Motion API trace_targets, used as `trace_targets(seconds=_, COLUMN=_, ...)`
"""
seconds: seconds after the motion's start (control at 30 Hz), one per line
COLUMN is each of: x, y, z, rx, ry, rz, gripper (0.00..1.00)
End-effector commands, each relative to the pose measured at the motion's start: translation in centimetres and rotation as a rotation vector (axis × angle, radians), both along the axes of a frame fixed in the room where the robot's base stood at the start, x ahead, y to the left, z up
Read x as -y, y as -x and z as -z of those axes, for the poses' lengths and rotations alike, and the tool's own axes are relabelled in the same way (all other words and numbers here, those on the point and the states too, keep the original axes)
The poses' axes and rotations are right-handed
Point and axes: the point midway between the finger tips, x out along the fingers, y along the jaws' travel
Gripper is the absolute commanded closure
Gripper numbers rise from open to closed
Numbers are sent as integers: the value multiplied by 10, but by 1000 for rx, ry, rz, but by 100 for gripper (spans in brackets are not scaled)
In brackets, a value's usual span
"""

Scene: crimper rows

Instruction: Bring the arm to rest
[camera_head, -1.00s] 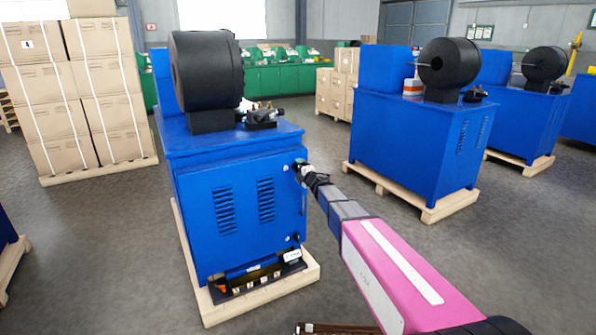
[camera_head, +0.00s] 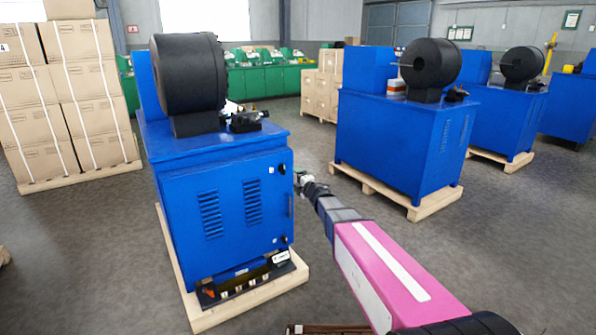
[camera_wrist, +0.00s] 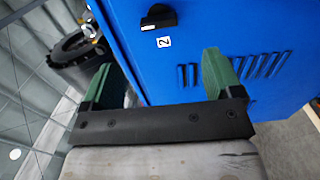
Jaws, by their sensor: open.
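My gripper (camera_head: 301,178) is at the end of my pink and grey arm, just right of the nearest blue machine (camera_head: 215,205) in the head view. It stands beside the upper right part of the cabinet door, against the floor behind. In the wrist view my gripper (camera_wrist: 158,62) has its two green fingers spread wide, with nothing held between them. The blue cabinet face lies beyond the fingers, with a black knob (camera_wrist: 159,17) and a white label "2" (camera_wrist: 163,42). Whether the fingers are clear of the cabinet is hard to tell.
The nearest machine stands on a wooden pallet (camera_head: 250,302), with a black drum (camera_head: 188,75) on top. A second blue machine (camera_head: 392,145) stands to the right, with others behind. Stacked cartons (camera_head: 65,95) are at left. Grey floor (camera_head: 350,225) is open between the two nearer machines.

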Motion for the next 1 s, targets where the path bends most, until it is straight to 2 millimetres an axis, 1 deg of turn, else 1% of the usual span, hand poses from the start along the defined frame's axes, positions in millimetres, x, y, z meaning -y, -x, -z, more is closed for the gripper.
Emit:
trace_targets(seconds=0.07, x=15, y=4, z=3, rx=-42, ry=-30, rz=59, gripper=15)
trace_targets(seconds=0.13, x=35, y=7, z=9, rx=-102, ry=-74, rz=142, gripper=15)
trace_targets(seconds=0.27, x=84, y=22, z=27, rx=-259, ry=-189, rz=346, gripper=15)
trace_targets(seconds=0.3, x=99, y=29, z=35, rx=-314, ry=-230, rz=413, gripper=15)
trace_targets(seconds=0.37, x=123, y=42, z=47, rx=-402, ry=-294, rz=520, gripper=15)
trace_targets(seconds=0.4, x=138, y=52, z=56, rx=-465, ry=-338, rz=592, gripper=15)
trace_targets(seconds=0.47, x=160, y=72, z=71, rx=-564, ry=-407, rz=702, gripper=15)
trace_targets(seconds=0.5, x=173, y=86, z=81, rx=-631, ry=-453, rz=775, gripper=15)
trace_targets(seconds=0.57, x=190, y=110, z=96, rx=-733, ry=-520, rz=884, gripper=15)
trace_targets(seconds=0.6, x=200, y=127, z=105, rx=-804, ry=-563, rz=954, gripper=15)
trace_targets(seconds=0.67, x=211, y=155, z=119, rx=-912, ry=-627, rz=1058, gripper=15)
trace_targets(seconds=0.7, x=218, y=175, z=127, rx=-985, ry=-665, rz=1127, gripper=15)
trace_targets(seconds=0.77, x=224, y=205, z=139, rx=-1095, ry=-721, rz=1225, gripper=15)
trace_targets(seconds=0.8, x=227, y=226, z=145, rx=-1170, ry=-754, rz=1287, gripper=15)
trace_targets(seconds=0.9, x=228, y=271, z=155, rx=-1336, ry=-819, rz=1421, gripper=15)
trace_targets(seconds=1.0, x=225, y=306, z=158, rx=-1468, ry=-857, rz=1517, gripper=15)
